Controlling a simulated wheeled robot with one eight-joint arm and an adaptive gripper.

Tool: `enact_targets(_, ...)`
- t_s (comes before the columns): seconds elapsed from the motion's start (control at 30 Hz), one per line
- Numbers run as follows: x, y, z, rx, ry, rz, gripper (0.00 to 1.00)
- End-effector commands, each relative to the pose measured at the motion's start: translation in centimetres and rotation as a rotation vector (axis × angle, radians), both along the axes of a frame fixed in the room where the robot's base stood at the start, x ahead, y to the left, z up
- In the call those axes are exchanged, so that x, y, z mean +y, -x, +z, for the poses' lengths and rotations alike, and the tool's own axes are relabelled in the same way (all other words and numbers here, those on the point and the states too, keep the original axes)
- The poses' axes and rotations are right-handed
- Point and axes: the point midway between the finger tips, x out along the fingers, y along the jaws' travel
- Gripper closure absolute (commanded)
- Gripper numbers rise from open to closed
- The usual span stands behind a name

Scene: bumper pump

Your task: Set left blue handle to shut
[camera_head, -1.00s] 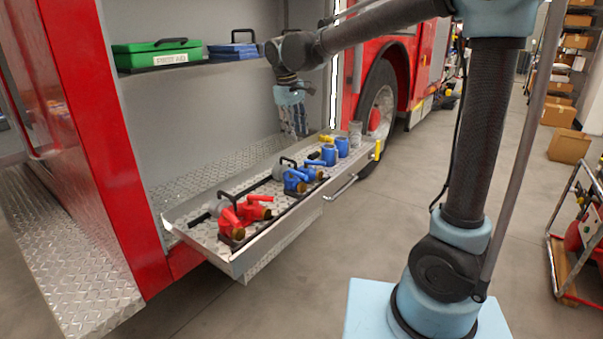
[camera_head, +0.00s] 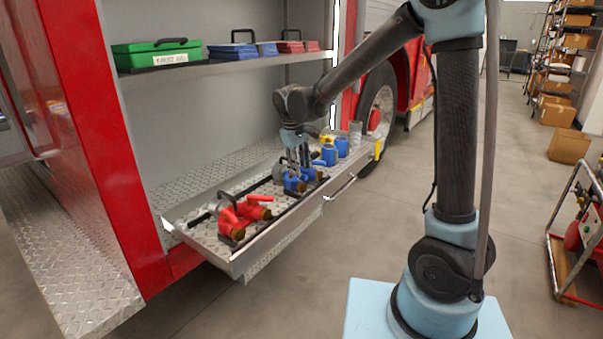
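My gripper (camera_head: 299,164) points down over the drawer, right at the left blue nozzle. The left blue nozzle (camera_head: 293,184) sits in the middle of the drawer, and my gripper covers much of its handle, so the handle's position is hidden. I cannot tell whether the fingers touch it or how far apart they are. Another blue nozzle (camera_head: 313,173) sits just right of it, partly hidden by my gripper.
Red nozzles (camera_head: 240,214) lie left in the pulled-out metal drawer (camera_head: 209,253). Blue fittings (camera_head: 342,147) and a yellow-topped one stand at its right end. Above, a shelf (camera_head: 220,62) holds a green first aid box (camera_head: 157,53) and several blue and red cases.

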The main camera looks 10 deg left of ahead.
Motion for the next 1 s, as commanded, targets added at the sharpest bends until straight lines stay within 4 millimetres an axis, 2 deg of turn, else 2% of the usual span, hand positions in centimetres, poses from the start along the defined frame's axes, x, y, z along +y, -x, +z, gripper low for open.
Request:
enact_targets(0.1,-0.1,-0.3,-1.5,0.0,0.0,-0.001,0.65)
enact_targets(0.23,-0.3,-0.5,-2.5,0.0,0.0,0.0,0.65)
enact_targets(0.63,-0.3,-0.5,-3.0,0.0,0.0,0.0,0.65)
enact_targets(0.8,-0.3,-0.5,-3.0,0.0,0.0,0.0,1.0)
enact_targets(1.0,-0.3,-0.6,-3.0,0.0,0.0,-0.002,1.0)
